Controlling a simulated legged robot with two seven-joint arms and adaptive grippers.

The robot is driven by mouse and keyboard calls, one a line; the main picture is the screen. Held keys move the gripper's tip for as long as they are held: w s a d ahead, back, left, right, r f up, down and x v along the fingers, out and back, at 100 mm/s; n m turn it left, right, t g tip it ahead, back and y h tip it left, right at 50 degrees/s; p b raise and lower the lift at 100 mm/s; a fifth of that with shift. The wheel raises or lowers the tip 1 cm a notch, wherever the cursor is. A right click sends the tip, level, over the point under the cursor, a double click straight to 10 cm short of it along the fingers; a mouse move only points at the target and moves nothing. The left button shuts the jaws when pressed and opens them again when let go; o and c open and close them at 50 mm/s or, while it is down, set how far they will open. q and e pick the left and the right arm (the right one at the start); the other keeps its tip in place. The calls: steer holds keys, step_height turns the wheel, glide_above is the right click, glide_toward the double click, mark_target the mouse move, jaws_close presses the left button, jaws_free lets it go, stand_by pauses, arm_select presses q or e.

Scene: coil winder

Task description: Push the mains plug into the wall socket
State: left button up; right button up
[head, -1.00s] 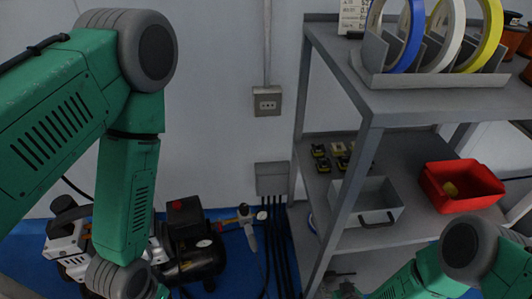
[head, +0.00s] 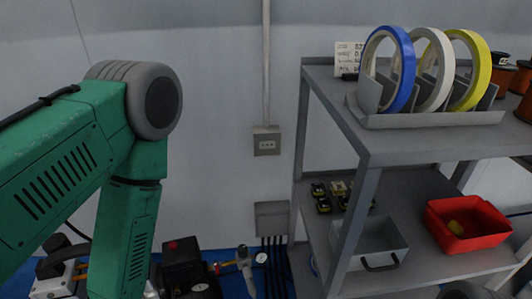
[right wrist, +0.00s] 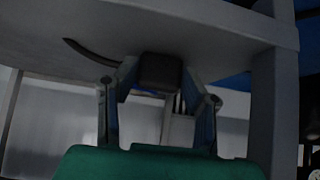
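The wall socket (head: 266,141) is a small grey box with a pale face, fixed to the wall below a vertical conduit. No plug is in it. My left arm crosses the left of the head view; its gripper is out of frame. My right gripper (right wrist: 160,82) shows only in the right wrist view. Its two fingers close on the sides of a dark block (right wrist: 161,70), which looks like the mains plug. A dark curved cord (right wrist: 88,52) shows to its left. The plug's pins are not visible. The socket cannot be made out in the wrist view.
A grey shelf unit (head: 365,185) stands right of the socket, with tape rolls (head: 398,70) on top and a red bin (head: 466,224) and grey bin (head: 368,245) below. A lower wall box (head: 271,218) has cables. The wall around the socket is clear.

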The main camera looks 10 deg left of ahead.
steer(key=shift+r+p, duration=2.1)
steer(key=shift+r, duration=0.45)
